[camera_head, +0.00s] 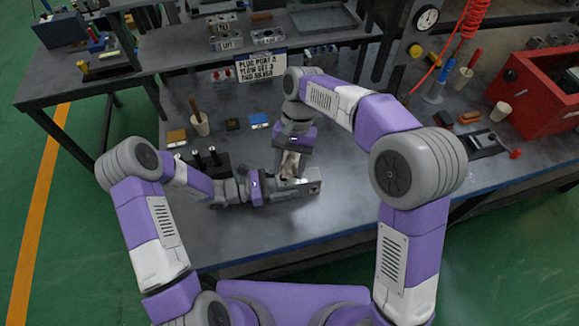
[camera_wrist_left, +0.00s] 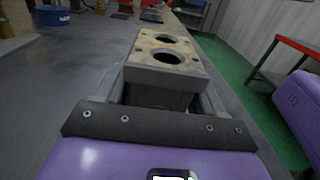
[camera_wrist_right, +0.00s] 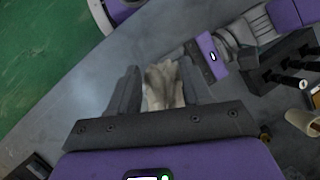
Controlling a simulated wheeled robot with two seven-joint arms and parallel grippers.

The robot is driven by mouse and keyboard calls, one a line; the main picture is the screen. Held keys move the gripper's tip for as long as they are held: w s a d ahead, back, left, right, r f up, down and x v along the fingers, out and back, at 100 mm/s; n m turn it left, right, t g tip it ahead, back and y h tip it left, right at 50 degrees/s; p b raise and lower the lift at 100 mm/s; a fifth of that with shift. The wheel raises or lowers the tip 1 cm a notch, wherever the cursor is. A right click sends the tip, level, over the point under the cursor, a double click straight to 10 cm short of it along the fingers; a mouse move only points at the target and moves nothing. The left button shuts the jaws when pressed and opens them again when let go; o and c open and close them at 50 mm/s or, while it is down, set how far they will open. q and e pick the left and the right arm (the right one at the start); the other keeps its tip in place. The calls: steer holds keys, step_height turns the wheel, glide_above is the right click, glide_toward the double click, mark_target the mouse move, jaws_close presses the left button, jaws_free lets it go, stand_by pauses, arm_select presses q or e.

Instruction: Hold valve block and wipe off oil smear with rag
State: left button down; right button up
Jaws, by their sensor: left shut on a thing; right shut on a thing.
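The valve block (camera_head: 312,186) is a grey metal block in the middle of the table. My left gripper (camera_head: 268,188) is shut on its near end from the left. In the left wrist view the valve block (camera_wrist_left: 168,73) shows two dark round holes and a brownish tint on its top face. My right gripper (camera_head: 291,158) points down over the block and is shut on a crumpled pale rag (camera_head: 289,166). The rag (camera_wrist_right: 163,86) also shows between the fingers in the right wrist view. I cannot tell whether the rag touches the block.
A red toolbox (camera_head: 540,92) stands at the right. The table's front is clear.

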stand_by(0.3)
arm_select(q)
steer(key=shift+c, duration=0.2)
jaws_free()
steer(key=shift+a, duration=0.1)
steer(key=v, duration=1.2)
